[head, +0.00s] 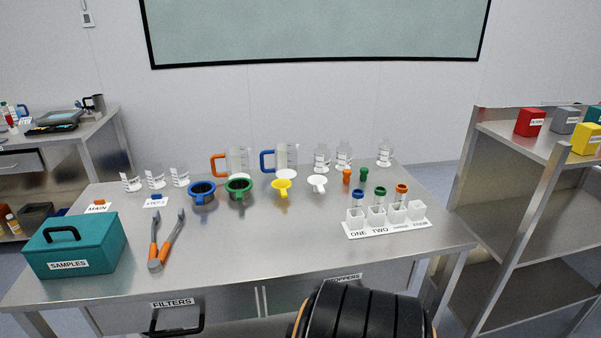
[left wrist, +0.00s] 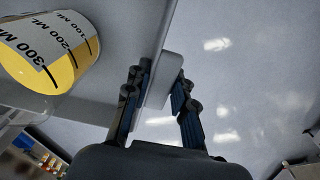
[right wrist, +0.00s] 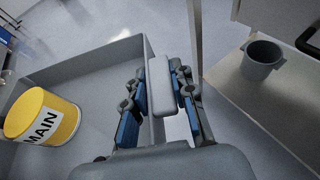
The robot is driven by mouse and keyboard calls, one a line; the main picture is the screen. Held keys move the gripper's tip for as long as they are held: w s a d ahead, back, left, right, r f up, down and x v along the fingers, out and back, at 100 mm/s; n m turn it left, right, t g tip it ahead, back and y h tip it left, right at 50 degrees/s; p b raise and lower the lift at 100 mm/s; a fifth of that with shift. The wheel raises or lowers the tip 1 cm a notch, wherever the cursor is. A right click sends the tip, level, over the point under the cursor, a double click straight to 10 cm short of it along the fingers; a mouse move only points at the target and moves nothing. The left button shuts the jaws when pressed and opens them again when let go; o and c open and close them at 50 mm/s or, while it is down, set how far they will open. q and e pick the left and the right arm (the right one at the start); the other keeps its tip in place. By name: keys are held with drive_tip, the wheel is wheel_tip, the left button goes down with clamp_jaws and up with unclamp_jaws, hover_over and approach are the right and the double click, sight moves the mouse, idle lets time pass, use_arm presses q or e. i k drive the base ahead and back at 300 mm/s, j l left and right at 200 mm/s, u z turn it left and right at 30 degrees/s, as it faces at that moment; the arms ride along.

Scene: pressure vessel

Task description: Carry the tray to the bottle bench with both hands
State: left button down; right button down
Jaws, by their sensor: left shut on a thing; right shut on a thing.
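The tray (right wrist: 95,62) is a light grey, open box, seen in the right wrist view. A yellow container marked MAIN (right wrist: 42,118) stands inside it. My right gripper (right wrist: 160,85) is shut on a pale grip on the tray's wall. In the left wrist view my left gripper (left wrist: 157,88) is shut on a similar pale grip of the tray (left wrist: 110,55). A measuring vessel with yellow contents (left wrist: 48,52) is inside near that side. The tray and both grippers are out of the head view. A steel bench (head: 265,240) with clear bottles (head: 343,155) lies ahead.
The bench holds a teal SAMPLES box (head: 75,243), orange-handled tongs (head: 165,242), funnels, jugs and a white labelled rack (head: 388,226). Its front middle is bare. A steel shelf unit (head: 530,205) stands at right. A grey mug (right wrist: 262,60) is near my right gripper.

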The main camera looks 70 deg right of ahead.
sight(264, 239)
drive_tip(key=z, duration=1.2)
